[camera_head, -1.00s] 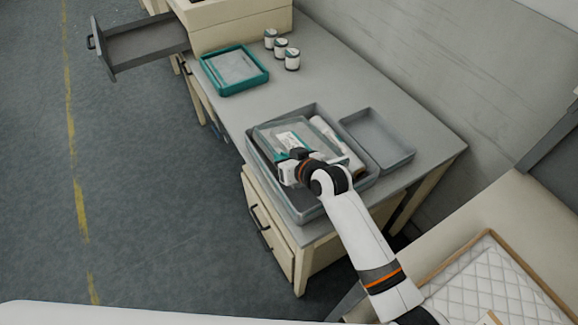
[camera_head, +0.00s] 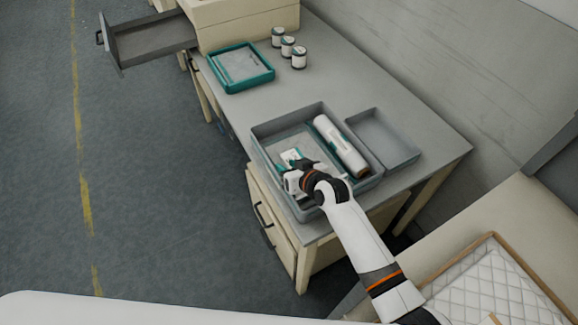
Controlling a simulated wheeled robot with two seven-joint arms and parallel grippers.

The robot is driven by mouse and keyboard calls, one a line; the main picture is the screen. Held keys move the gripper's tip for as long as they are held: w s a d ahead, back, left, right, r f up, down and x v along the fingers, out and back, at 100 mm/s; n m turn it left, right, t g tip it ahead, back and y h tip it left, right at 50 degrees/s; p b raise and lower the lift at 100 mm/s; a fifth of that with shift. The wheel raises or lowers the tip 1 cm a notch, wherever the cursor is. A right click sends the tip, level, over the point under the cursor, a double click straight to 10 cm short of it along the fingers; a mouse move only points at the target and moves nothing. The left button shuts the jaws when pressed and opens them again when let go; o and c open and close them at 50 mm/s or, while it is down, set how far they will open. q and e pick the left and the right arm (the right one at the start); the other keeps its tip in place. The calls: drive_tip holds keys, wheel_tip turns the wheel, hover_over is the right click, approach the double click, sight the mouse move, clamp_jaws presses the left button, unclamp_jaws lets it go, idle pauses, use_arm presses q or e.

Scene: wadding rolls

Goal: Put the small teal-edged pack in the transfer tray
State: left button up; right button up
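A large grey bin (camera_head: 262,153) stands at the near end of the table. In it, on the right, lies a white roll (camera_head: 341,146) with teal at its edge. A small pack with a white label and teal edges (camera_head: 291,156) shows in the left part of the bin, partly hidden by my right gripper (camera_head: 292,178). My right gripper is over the bin at the pack's near side; its fingertips are hidden, so I cannot tell its opening or grip. An empty shallow grey tray (camera_head: 382,137) stands right of the bin. My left gripper is out of view.
A teal-rimmed tray (camera_head: 240,69) holding a pale, flat item sits farther back. Several small white jars (camera_head: 288,47) stand beside it. An open drawer (camera_head: 150,42) juts out at the far left. The table's middle between the trays is clear. A quilted pad (camera_head: 490,285) lies at lower right.

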drive_tip(key=shift+r, duration=0.1)
drive_tip(key=v, duration=1.2)
drive_tip(key=shift+r, duration=0.1)
